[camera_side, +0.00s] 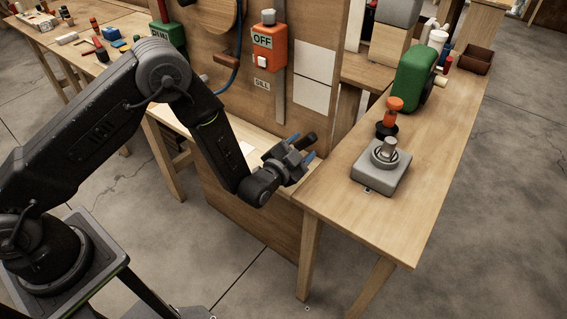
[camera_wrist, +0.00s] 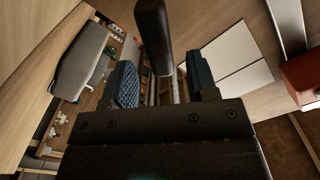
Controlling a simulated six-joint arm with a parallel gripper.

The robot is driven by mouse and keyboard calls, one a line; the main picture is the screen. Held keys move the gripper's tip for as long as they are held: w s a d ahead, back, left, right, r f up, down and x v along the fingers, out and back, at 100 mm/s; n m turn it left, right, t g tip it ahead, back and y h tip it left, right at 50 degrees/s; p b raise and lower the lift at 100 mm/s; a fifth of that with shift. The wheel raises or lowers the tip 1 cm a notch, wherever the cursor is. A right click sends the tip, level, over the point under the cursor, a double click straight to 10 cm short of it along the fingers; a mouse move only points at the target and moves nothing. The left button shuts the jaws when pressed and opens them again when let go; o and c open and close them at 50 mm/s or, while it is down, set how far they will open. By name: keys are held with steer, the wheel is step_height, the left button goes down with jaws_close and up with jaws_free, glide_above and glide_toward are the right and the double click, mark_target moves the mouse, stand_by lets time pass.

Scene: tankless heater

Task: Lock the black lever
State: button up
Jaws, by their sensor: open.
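The black lever (camera_side: 308,138) shows as a short dark, rounded handle at my gripper, by the wooden panel. In the wrist view, the lever (camera_wrist: 153,38) comes down from the top edge to between the two blue-padded fingers. My gripper (camera_side: 302,148) is open, with one finger on each side of the lever. In the wrist view, my gripper (camera_wrist: 162,82) shows gaps between its fingers and the lever; contact cannot be told. The lever's mount is hidden.
The wooden panel carries an orange box (camera_side: 268,45) marked OFF and a green box (camera_side: 168,38). The workbench (camera_side: 440,150) at right holds a grey block (camera_side: 380,172) with a round fitting, an orange-topped item (camera_side: 393,104) and a green machine (camera_side: 414,78). Bare floor lies in front.

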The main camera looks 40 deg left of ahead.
mark_target(307, 142)
steer(key=s, duration=0.8)
steer(key=shift+s, duration=0.3)
steer(key=w, duration=1.4)
steer(key=shift+d+r, duration=0.2)
steer(key=shift+r, duration=0.1)
steer(key=shift+s, duration=0.1)
jaws_close()
